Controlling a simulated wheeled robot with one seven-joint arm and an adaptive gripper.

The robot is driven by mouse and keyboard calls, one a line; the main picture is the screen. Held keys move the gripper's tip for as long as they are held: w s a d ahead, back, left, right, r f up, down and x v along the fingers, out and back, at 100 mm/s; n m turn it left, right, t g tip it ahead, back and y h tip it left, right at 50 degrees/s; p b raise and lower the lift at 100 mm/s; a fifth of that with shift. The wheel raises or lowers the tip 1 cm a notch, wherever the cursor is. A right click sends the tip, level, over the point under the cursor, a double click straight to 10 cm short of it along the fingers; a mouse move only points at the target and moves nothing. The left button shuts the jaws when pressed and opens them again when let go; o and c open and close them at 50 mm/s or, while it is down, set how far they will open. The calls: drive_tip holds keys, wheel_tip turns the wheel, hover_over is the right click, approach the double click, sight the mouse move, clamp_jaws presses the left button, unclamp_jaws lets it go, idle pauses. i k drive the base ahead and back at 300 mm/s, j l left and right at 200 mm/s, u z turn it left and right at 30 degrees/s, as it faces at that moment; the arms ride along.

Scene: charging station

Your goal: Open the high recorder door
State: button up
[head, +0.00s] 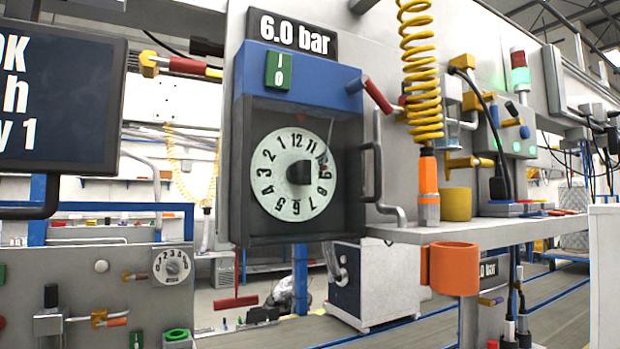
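The recorder is a box with a blue top (300,75), mounted high on a grey panel left of centre in the head view. Its dark-framed, see-through door (262,118) covers a round dial with numbers (272,172). The door looks shut. A dark upright handle (372,172) stands out at the door's right edge. A green switch (278,70) marked I and O sits on the blue top, and a "6.0 bar" sign (292,33) is above it. My gripper is not in view.
A grey pipe (393,205) and a red-tipped lever (376,95) stick out close to the handle. A yellow coiled hose (420,70) hangs to the right above a shelf (480,228) with an orange cup (453,268). A dark screen (60,95) stands at left.

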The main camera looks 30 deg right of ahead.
sight(245, 168)
drive_tip(key=k+j+u, duration=0.2)
drive_tip(key=k, duration=0.25)
drive_tip(key=k+j+u, duration=0.25)
drive_tip(key=k, duration=0.15)
